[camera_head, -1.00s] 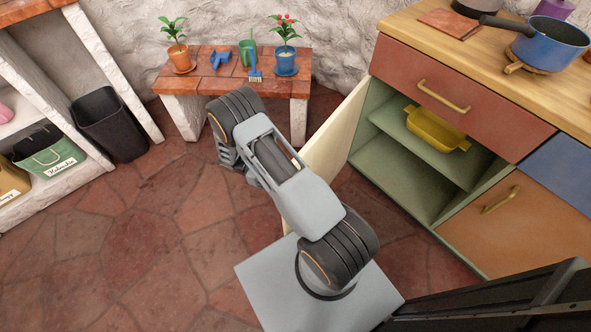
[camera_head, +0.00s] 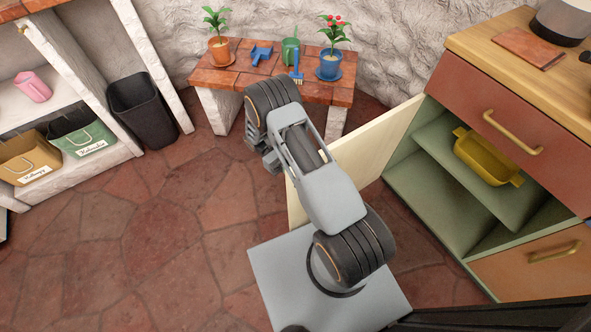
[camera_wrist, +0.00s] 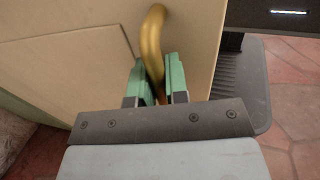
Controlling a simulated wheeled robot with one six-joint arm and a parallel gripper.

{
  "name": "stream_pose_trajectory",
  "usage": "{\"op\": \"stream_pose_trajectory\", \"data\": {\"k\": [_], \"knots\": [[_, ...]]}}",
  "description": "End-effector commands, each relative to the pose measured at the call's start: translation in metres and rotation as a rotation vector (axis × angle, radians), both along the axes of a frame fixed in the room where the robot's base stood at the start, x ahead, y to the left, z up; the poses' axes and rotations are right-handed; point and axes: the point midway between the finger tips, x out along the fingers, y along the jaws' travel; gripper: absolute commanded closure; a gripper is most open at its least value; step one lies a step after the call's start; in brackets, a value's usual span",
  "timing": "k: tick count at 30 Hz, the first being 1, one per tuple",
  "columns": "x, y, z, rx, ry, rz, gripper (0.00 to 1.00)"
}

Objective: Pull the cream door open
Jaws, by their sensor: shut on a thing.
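The cream door (camera_head: 371,140) stands swung open from the left side of the green cabinet in the head view. My arm hides part of it. In the wrist view the door's cream face (camera_wrist: 70,65) fills the left and middle. Its brass handle (camera_wrist: 152,40) runs between the two green fingertips of my gripper (camera_wrist: 158,85), which is shut on it. In the head view my gripper is mostly hidden behind my arm.
The open green cabinet (camera_head: 437,205) holds a yellow dish (camera_head: 484,160). A low tiled bench (camera_head: 225,75) with potted plants stands behind my arm. A black bin (camera_head: 142,110) and white shelves (camera_head: 105,60) are at left. The stone floor at left is clear.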

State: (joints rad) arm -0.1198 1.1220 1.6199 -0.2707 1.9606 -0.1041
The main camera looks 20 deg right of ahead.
Motion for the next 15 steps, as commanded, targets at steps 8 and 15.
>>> {"op": "stream_pose_trajectory", "data": {"k": [8,15], "knots": [[0.0,0.0,-0.001,0.002,-0.003,-0.004,0.76],[0.0,-0.001,0.009,0.003,-0.004,-0.006,0.76]]}}
